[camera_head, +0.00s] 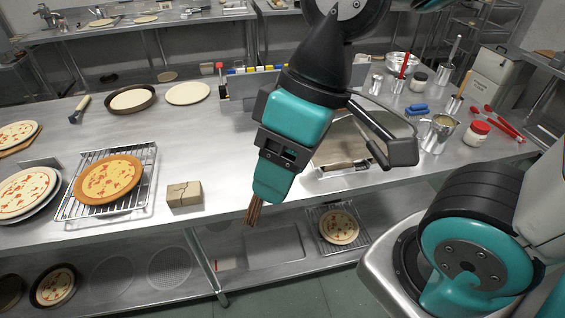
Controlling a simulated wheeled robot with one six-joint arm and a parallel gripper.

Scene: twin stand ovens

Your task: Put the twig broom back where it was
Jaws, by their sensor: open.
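A small bundle of brown bristles, seemingly the twig broom (254,213), shows just below the tip of the teal finger, at the counter's front edge. The rest of it is hidden behind the finger. I cannot tell whether the finger touches it or what supports it.
A cardboard-coloured block (185,194) and a pizza (108,179) on a rack (147,165) stand left. Metal cups and jars crowd the right. Bare counter (215,150) lies left of the gripper.

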